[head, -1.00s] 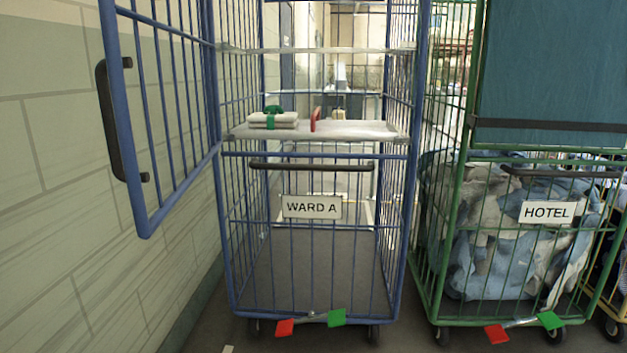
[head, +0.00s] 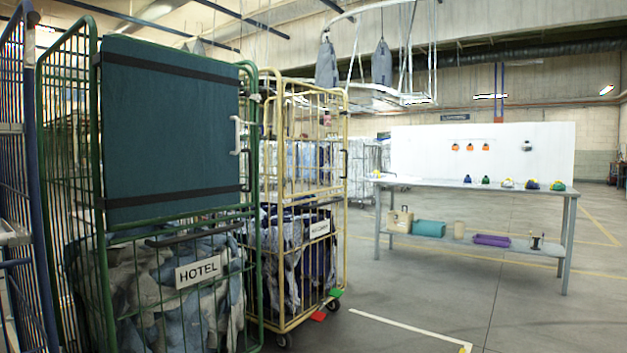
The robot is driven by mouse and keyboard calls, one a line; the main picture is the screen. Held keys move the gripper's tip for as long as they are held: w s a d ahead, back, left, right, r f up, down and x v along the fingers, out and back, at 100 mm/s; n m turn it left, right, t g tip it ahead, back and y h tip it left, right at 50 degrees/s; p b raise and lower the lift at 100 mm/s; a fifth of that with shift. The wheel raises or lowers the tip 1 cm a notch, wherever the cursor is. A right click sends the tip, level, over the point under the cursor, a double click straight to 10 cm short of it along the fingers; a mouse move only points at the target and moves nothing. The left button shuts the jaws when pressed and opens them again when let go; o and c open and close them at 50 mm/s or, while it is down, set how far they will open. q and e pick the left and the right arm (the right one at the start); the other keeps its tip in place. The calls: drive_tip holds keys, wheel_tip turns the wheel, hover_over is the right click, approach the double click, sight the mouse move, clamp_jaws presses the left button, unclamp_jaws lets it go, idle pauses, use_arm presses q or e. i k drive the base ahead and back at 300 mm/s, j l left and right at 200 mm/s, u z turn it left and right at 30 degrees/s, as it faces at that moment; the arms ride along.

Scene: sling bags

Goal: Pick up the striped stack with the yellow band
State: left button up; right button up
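Several small banded stacks stand in a row on the top of a long grey table (head: 400,181) at the right. One is pale with some yellow (head: 507,183), and one is dark blue with some yellow (head: 532,184). A green one with a lighter top (head: 558,185) stands at the right end. They are too small to tell which is striped or what colour each band is. Neither of my grippers is in view.
A green cage trolley marked HOTEL (head: 198,271) and a yellow cage trolley (head: 345,170), both holding laundry, stand at the left. A teal bin (head: 428,229) and a purple tray (head: 492,240) are on the table's lower shelf. Open floor (head: 420,290) lies before the table.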

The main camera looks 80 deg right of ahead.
sight(376, 175)
drive_tip(key=z, duration=2.95)
drive_tip(key=i+l+z, duration=0.2)
drive_tip(key=i+z, duration=0.2)
drive_tip(key=i, duration=0.5)
drive_tip(key=i+z, duration=0.45)
drive_tip(key=i, duration=2.15)
drive_tip(key=i+u, duration=0.35)
drive_tip(key=i, duration=0.4)
drive_tip(key=i+l+u, duration=0.2)
drive_tip(key=i+u, duration=0.15)
drive_tip(key=i, duration=0.45)
drive_tip(key=i+j+u, duration=0.1)
drive_tip(key=i+u, duration=0.15)
drive_tip(key=i, duration=0.55)
drive_tip(key=i+u, duration=0.3)
drive_tip(key=i, duration=0.5)
drive_tip(key=i+z, duration=0.1)
drive_tip(key=i, duration=0.7)
drive_tip(key=i+j, duration=0.15)
drive_tip(key=i, duration=0.7)
drive_tip(key=l+z, duration=0.05)
